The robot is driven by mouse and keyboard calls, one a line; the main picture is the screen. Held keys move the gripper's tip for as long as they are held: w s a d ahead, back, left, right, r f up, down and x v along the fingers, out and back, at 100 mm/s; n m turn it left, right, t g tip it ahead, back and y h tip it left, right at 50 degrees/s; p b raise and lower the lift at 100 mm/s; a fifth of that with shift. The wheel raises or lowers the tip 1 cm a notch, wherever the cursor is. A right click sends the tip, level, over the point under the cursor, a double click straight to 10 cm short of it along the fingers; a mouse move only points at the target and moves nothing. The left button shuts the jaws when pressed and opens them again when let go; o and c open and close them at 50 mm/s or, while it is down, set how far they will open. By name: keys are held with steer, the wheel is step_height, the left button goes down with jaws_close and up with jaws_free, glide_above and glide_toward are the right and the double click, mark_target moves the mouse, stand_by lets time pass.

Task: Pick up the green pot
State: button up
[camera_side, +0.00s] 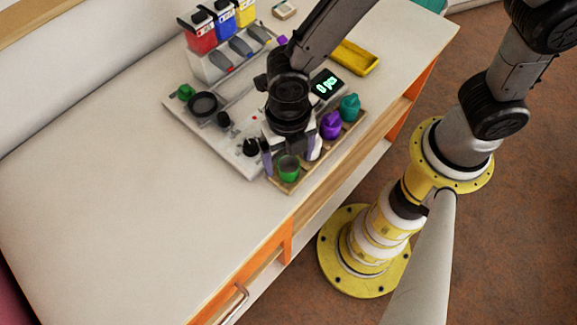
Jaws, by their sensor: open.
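The green pot (289,168) stands at the near left end of a wooden tray (290,186) by the table's front edge. Its round mouth faces up. My gripper (284,158) points down right over this end of the tray, with a finger (266,158) to the left of the pot. It is open and not shut on anything. The arm and gripper hide part of the pot's back side and part of the tray, so I cannot tell whether a finger touches the pot.
A purple pot (331,125) and a teal pot (350,107) share the tray. Behind are a grey board (190,123) with a dark dish (203,104), a display (326,84), a yellow tray (354,57) and red, blue and yellow bins (198,36). The table's left side is clear.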

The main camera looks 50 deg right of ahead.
mark_target(289, 166)
step_height(289, 166, down, 3)
steer(key=shift+d+f, duration=0.15)
steer(key=shift+f, duration=0.05)
jaws_close()
stand_by(0.4)
